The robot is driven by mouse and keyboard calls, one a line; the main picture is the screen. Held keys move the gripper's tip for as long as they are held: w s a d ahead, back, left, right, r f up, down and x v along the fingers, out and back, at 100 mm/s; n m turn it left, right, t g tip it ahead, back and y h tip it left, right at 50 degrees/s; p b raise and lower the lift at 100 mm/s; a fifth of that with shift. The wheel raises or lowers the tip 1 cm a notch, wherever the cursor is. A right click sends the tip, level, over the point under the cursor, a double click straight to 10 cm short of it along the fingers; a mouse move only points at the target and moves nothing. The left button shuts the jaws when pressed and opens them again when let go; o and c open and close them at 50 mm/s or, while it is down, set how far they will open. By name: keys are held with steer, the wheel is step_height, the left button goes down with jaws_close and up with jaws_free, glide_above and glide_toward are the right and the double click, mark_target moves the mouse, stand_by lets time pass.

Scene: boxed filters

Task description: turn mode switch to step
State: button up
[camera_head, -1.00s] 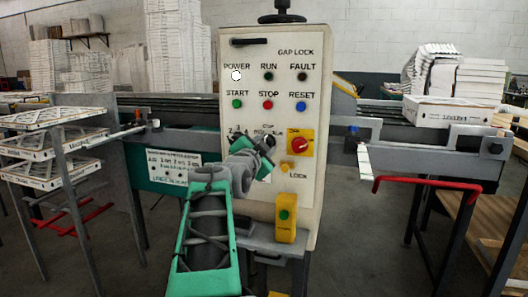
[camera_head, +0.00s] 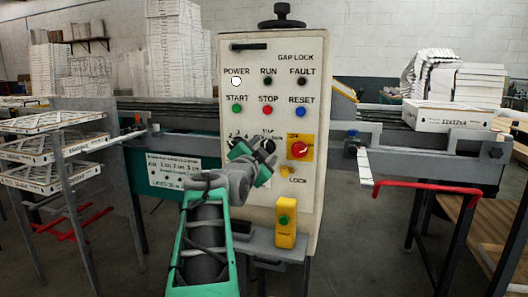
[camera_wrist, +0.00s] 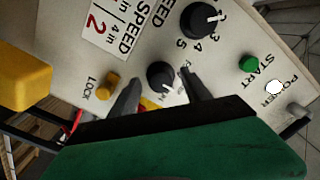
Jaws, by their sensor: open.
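The control panel (camera_head: 288,218) stands upright in front of me. In the wrist view, the black mode switch (camera_wrist: 160,74) is a round knob with a white pointer mark toward the lower right of the picture. My gripper (camera_wrist: 158,90) is open, with one dark finger on each side of this knob. Contact between fingers and knob cannot be told. Small lettering beside the knob is partly hidden by the right finger. In the head view, my gripper (camera_head: 262,149) is at the panel's middle, below the START and STOP row, and covers most of the switch.
A larger black speed knob (camera_wrist: 200,19) is close to the right finger. A red knob on a yellow plate (camera_head: 299,149) is just right of my gripper. START (camera_head: 237,109), STOP (camera_head: 267,109) and RESET (camera_head: 300,112) buttons are above. A yellow button box (camera_head: 286,225) sticks out below.

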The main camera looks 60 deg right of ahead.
steer(key=s+a, duration=0.1)
steer(key=a, duration=0.5)
steer(key=shift+a, duration=0.35)
